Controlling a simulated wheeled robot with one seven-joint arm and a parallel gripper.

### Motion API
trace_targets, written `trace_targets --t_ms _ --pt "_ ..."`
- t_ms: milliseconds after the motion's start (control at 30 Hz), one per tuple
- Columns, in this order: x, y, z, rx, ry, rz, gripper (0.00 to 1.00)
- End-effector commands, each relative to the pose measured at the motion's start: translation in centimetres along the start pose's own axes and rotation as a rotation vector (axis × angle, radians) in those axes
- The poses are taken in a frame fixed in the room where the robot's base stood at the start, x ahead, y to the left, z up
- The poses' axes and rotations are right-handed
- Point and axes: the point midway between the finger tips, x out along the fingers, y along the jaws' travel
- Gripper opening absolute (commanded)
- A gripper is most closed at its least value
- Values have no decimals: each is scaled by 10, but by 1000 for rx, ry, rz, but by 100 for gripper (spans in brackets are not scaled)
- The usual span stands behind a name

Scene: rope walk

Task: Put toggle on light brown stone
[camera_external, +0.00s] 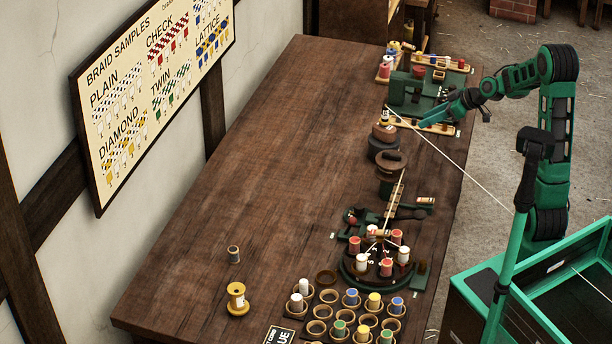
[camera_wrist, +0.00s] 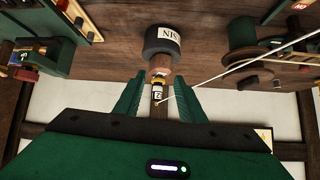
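What looks like the toggle, a small dark and yellow piece with a white label (camera_external: 385,117), stands upright at the top of a short stack. The light brown stone (camera_external: 384,132) is directly below it, on a black cylinder (camera_external: 382,146). In the wrist view, the toggle (camera_wrist: 157,90), the brown stone (camera_wrist: 160,63) and the labelled black cylinder (camera_wrist: 161,40) appear upside down in line. The toggle seems to touch the stone. My gripper (camera_external: 423,122) is open and empty, to the right of the toggle. In the wrist view the fingers (camera_wrist: 158,88) flank it with gaps.
A pale cord (camera_external: 450,158) runs from near the toggle's top down to the right. A green machine (camera_external: 410,92) stands behind the stack. A dark brown capstan-like piece (camera_external: 391,162) is in front. The left part of the table (camera_external: 270,150) is mostly clear.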

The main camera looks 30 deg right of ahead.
Motion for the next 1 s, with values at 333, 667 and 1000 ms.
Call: trace_targets --t_ms 333,667,1000 --pt "-147 -19 148 457 -474 290 37" --pt "-269 -90 254 998 -700 514 37" --pt "-291 -111 275 1130 -740 554 37"
